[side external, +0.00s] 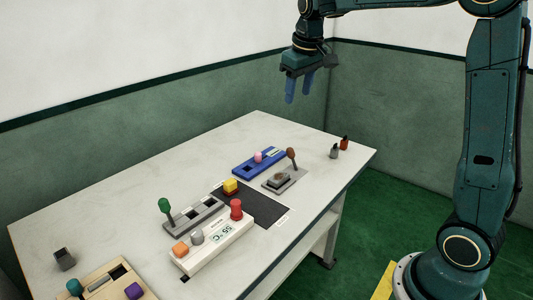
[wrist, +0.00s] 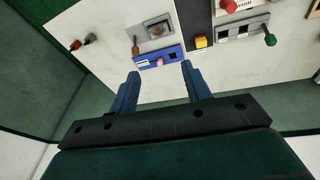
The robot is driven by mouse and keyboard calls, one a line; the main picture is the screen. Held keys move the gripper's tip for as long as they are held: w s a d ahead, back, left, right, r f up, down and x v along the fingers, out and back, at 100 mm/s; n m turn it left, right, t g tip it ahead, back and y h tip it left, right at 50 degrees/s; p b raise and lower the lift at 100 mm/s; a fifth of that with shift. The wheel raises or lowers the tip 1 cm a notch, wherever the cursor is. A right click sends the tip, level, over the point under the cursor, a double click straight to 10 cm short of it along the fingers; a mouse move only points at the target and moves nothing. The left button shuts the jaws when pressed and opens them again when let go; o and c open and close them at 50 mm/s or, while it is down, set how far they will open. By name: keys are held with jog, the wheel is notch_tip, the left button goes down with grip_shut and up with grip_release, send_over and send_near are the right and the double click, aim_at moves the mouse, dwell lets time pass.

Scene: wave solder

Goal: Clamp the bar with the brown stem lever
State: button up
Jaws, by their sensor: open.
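The brown-topped lever (side external: 291,153) stands at the right end of a small grey plate (side external: 270,187) on the table. A raised block with a brown round top (side external: 280,178) sits on this plate beside the lever; I cannot make out a separate bar. In the wrist view the brown lever (wrist: 135,46) shows at the near left corner of the grey plate (wrist: 147,31). My gripper (side external: 299,93) is open and empty, high above the far part of the table and well clear of the lever. Its two blue fingers (wrist: 160,72) point toward the blue tray in the wrist view.
A blue tray (side external: 246,168) with a pink knob lies behind the plate. A dark mat (side external: 262,207), a yellow block (side external: 230,187), a green lever (side external: 165,205) and a white panel (side external: 215,246) with a red knob stand nearer.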

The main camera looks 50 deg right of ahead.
jog(key=w+d+f+g, duration=0.2)
jog(key=w+d+f, duration=0.5)
jog(key=w+d, duration=0.15)
jog(key=m, duration=0.1)
send_over(291, 157)
jog(key=w, duration=0.1)
notch_tip(291, 157, down, 12)
jog(key=f, duration=0.1)
jog(key=shift+w+g, duration=0.25)
jog(key=shift+g, duration=0.15)
jog(key=shift+f, duration=0.15)
jog(key=f, duration=0.4)
jog(key=d+f, duration=0.1)
jog(key=f, duration=0.8)
jog(key=shift+s+d+f, duration=0.2)
jog(key=shift+d, duration=0.05)
grip_shut()
